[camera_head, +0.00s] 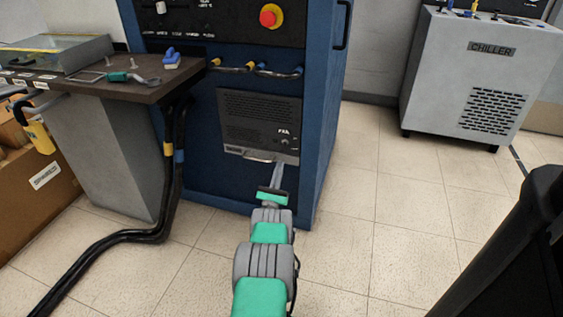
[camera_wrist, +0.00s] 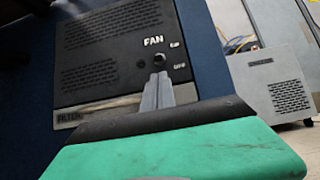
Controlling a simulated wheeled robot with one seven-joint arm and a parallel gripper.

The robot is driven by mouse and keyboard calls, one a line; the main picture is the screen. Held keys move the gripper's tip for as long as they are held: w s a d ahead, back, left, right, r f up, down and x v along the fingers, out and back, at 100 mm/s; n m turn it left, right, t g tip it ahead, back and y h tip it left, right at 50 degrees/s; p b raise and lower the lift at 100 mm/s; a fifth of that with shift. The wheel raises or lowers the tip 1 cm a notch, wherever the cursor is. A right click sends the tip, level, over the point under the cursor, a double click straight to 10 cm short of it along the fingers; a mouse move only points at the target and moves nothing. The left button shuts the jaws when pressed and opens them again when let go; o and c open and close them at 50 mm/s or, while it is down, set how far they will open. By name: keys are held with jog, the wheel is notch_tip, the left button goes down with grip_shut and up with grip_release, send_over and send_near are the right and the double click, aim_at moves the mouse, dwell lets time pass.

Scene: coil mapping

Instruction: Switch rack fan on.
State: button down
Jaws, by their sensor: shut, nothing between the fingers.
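The rack fan panel (camera_head: 258,124) is a dark grey plate with vent slots, low on the front of the blue rack (camera_head: 203,150). In the wrist view the fan panel (camera_wrist: 113,62) fills the middle, with the white label "FAN" at its right side. A small round switch (camera_wrist: 159,59) sits below that label, beside two small position markings; its lever position is too small to tell. My gripper (camera_wrist: 160,77) is shut and empty, its fingertips just below the switch in the picture. Whether they touch it I cannot tell. In the head view my gripper (camera_head: 279,166) reaches up to the panel's lower right.
A handle and filter strip (camera_wrist: 95,112) run along the panel's lower edge. A tool bench (camera_head: 120,88) with hanging black hoses (camera_head: 172,150) stands left. A chiller (camera_head: 480,80) stands right; floor between is clear.

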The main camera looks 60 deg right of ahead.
aim_at(284, 147)
jog(key=b+x, duration=0.3)
jog(key=x, duration=0.1)
jog(key=shift+f, duration=0.1)
jog(key=shift+d+r, duration=0.1)
jog(key=shift+r, duration=0.1)
jog(key=shift+r+p, duration=0.15)
jog(key=shift+p, duration=0.3)
jog(key=shift+r+p, duration=0.1)
jog(key=shift+p, duration=0.35)
